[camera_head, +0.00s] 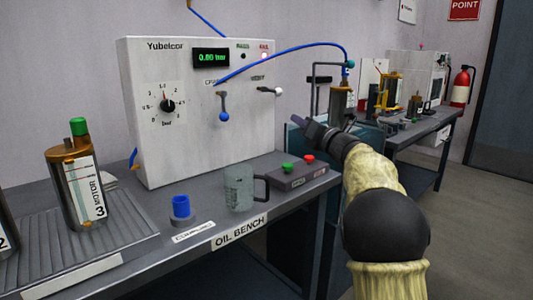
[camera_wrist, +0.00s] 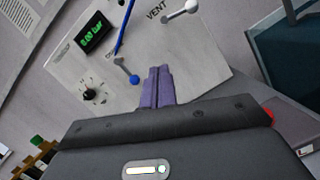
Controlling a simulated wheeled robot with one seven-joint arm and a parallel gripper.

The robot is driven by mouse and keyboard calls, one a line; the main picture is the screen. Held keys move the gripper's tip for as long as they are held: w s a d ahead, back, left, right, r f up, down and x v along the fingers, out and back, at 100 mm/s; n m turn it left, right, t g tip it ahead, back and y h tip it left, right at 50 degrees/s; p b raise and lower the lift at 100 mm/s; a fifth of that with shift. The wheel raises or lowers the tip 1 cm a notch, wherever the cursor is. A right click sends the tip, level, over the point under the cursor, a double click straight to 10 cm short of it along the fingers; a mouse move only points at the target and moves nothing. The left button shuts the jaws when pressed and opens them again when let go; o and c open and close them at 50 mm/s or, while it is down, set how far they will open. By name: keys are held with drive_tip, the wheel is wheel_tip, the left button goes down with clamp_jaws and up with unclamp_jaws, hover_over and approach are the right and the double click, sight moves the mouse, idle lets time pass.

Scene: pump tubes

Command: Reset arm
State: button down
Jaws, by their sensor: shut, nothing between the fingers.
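My gripper (camera_head: 299,121) is at the end of my arm in front of the right side of the white Yubelcor box (camera_head: 150,110). Its two purple fingers also show in the wrist view (camera_wrist: 157,76), pressed together with nothing between them. In that view they point at the box face, near the blue-knobbed lever (camera_wrist: 134,79) and below the VENT lever (camera_wrist: 180,11). In the head view the blue-knobbed lever (camera_head: 224,116) hangs down and the VENT lever (camera_head: 277,91) points right. The fingers appear apart from both levers.
A blue tube (camera_head: 300,46) arches right to a metal cylinder (camera_head: 341,98). The display (camera_head: 211,57) reads 0.00 bar.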

drive_tip(key=s+d+f+m+g+h+p, duration=0.25)
drive_tip(key=s+d+f+m+h, duration=0.35)
drive_tip(key=m, duration=0.6)
drive_tip(key=s+d+f+m+g+h+p, duration=0.1)
drive_tip(key=s+d+f+m+h+p, duration=0.45)
drive_tip(key=m, duration=0.75)
drive_tip(key=s+a+f+m+g+p, duration=0.15)
drive_tip(key=s+f+m+g, duration=0.3)
drive_tip(key=s, duration=0.55)
drive_tip(key=s+a+f+m+g+p, duration=0.1)
drive_tip(key=s+a+f+m+g, duration=0.2)
drive_tip(key=s+f, duration=0.5)
drive_tip(key=s+a+f+m+g+p, duration=0.1)
drive_tip(key=s+f+m+g+p, duration=0.15)
drive_tip(key=s+m, duration=0.65)
wheel_tip(320, 180, up, 38)
drive_tip(key=s+n+p, duration=0.2)
drive_tip(key=n+p, duration=0.1)
drive_tip(key=p, duration=3.3)
drive_tip(key=shift+s+f+p, duration=0.2)
drive_tip(key=shift+s+p, duration=0.15)
drive_tip(key=shift+s, duration=0.05)
drive_tip(key=shift+n+g+h, duration=0.25)
